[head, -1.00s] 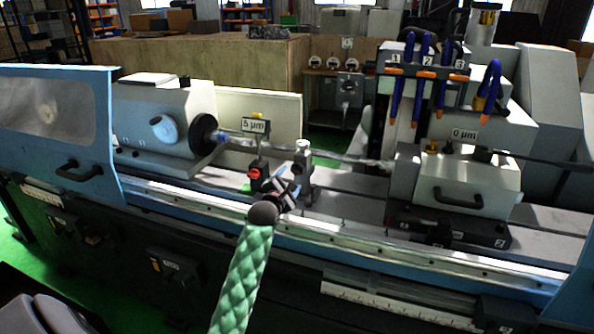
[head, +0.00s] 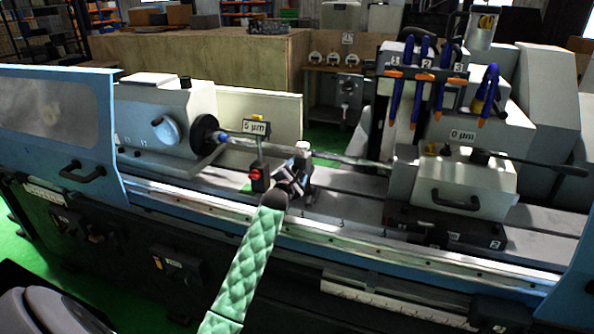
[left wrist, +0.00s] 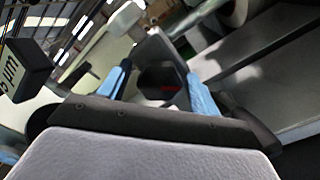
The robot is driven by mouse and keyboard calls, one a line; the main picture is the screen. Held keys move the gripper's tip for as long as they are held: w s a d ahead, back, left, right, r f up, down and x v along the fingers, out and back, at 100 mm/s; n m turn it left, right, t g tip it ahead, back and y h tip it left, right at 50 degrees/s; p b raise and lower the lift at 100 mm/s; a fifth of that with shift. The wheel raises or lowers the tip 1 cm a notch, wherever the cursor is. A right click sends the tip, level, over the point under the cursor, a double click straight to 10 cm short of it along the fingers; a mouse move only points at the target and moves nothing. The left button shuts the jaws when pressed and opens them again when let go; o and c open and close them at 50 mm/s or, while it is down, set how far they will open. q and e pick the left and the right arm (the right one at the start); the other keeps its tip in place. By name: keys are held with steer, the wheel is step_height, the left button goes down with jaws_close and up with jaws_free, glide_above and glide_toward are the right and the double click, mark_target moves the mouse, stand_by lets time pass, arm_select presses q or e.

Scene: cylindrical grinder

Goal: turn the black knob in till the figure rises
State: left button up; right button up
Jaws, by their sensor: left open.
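The black knob (left wrist: 160,80) shows in the left wrist view as a dark, faceted shape with a small red mark. It sits between the two blue fingers of my left gripper (left wrist: 158,74), which is open with a finger on each side. I cannot tell whether the fingers touch it. In the head view my left gripper (head: 290,181) is at the small steady rest (head: 303,162) and hides the knob. A sign behind it reads 5 µm (head: 256,127). A second sign, further right, reads 0 µm (head: 462,135). My right gripper is not in view.
A long shaft (head: 320,153) runs across the machine behind my gripper. A post with a red part (head: 256,174) stands close on the gripper's left. Blue coolant hoses (head: 420,85) hang at the right.

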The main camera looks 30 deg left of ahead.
arm_select(q)
steer(key=shift+c, duration=0.2)
steer(key=c, duration=0.9)
steer(key=shift+c, duration=0.2)
steer(key=shift+m, duration=0.6)
steer(key=shift+m+b, duration=0.35)
steer(key=shift+m, duration=2.45)
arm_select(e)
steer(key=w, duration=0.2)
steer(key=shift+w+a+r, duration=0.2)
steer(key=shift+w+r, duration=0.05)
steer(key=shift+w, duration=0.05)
